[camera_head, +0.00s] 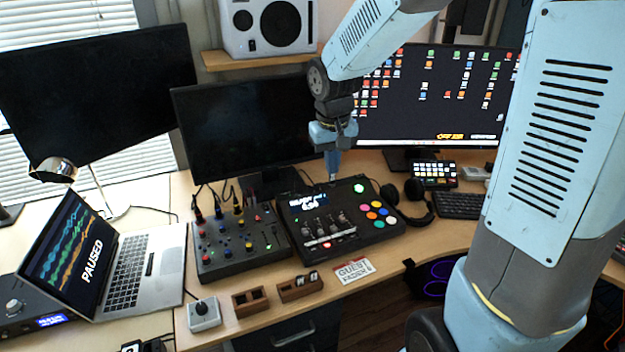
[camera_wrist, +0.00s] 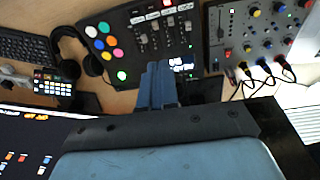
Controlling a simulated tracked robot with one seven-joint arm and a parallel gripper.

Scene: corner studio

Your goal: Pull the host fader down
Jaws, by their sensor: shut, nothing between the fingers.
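The black podcast console (camera_head: 375,233) stands on the desk, with a small lit display, round coloured pads and a row of faders (camera_head: 327,227). Which of these is the host fader I cannot read. My gripper (camera_head: 332,178) hangs above the console's back edge, pointing down, its fingers closed together and empty. In the wrist view the gripper (camera_wrist: 160,66) shows at the console's display end. The fader row (camera_wrist: 165,30) lies beyond the fingertips there, apart from them. The console also shows in the wrist view (camera_wrist: 122,46), turned around.
A grey mixer (camera_head: 243,262) with upright cables stands left of the console. Headphones (camera_head: 417,200) lie on its right. Monitors (camera_head: 250,125) stand behind. A laptop (camera_head: 150,268) reading PAUSED is at left. A guest fader card (camera_head: 354,270) and wooden blocks (camera_head: 300,287) lie in front.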

